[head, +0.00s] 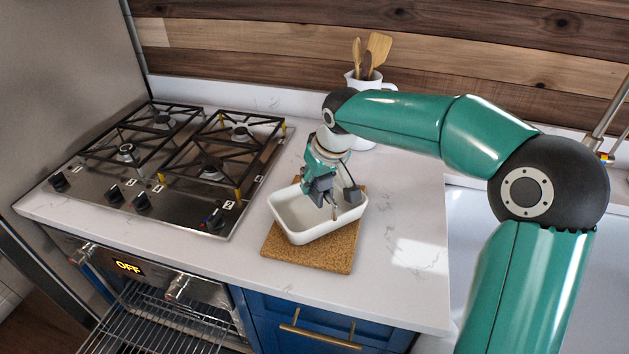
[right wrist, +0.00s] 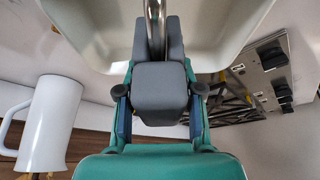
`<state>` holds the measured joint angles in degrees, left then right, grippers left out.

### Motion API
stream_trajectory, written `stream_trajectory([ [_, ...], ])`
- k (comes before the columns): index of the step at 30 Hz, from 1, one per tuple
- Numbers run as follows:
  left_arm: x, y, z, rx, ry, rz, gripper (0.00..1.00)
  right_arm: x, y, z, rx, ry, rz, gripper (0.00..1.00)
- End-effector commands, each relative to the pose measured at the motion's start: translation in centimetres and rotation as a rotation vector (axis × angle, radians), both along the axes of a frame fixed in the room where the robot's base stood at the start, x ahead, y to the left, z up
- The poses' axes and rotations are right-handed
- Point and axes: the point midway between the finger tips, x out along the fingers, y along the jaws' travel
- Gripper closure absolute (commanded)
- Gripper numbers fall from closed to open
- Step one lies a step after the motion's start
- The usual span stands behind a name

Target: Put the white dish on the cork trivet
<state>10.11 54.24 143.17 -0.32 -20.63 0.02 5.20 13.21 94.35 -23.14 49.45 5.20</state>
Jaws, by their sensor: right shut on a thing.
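My left gripper is not in view.
A gas cooktop (head: 190,165) with black grates lies to the left. A white utensil jug (head: 372,80) stands behind, also showing in the right wrist view (right wrist: 48,125). A sink (head: 470,215) is at right. An oven stands open below. Counter right of the trivet is clear.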

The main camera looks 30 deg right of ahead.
Motion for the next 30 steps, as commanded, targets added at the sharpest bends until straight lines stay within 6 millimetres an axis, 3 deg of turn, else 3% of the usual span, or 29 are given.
stream_trajectory([
  [1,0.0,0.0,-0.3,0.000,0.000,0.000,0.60,0.0,0.0,-0.4,0.000,0.000,0.000,1.00],
  [2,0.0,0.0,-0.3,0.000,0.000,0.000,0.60,0.0,0.0,-0.4,0.000,0.003,0.000,0.62],
  [6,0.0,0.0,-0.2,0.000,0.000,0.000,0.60,0.0,0.0,-0.3,0.000,0.003,0.000,0.39],
  [20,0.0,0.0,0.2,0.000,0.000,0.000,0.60,-0.1,0.0,0.6,0.000,-0.001,0.000,0.38],
  [30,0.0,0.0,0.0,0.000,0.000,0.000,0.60,-2.4,0.2,6.3,0.001,-0.005,0.000,0.38],
])
